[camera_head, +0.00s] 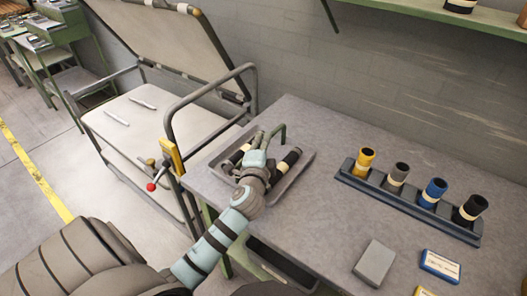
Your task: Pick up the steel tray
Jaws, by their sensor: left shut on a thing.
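The steel tray (302,168) is a shallow grey tray near the left end of the grey table. It holds dark cylinders with pale bands, one at its right side (289,160) and one at its left (239,153). My left arm reaches up from the bottom, and my left gripper (267,142) is over the middle of the tray, between the cylinders. It is shut on the tray, though the wrist hides the exact contact. I cannot tell whether the tray is clear of the table. My right gripper is not in view.
A dark rack (408,204) with yellow, grey, blue and black cylinders stands to the right. A grey block (374,263) and a blue-edged label (440,265) lie at the front. A railed cart (135,112) stands left of the table (330,225). The table's middle is clear.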

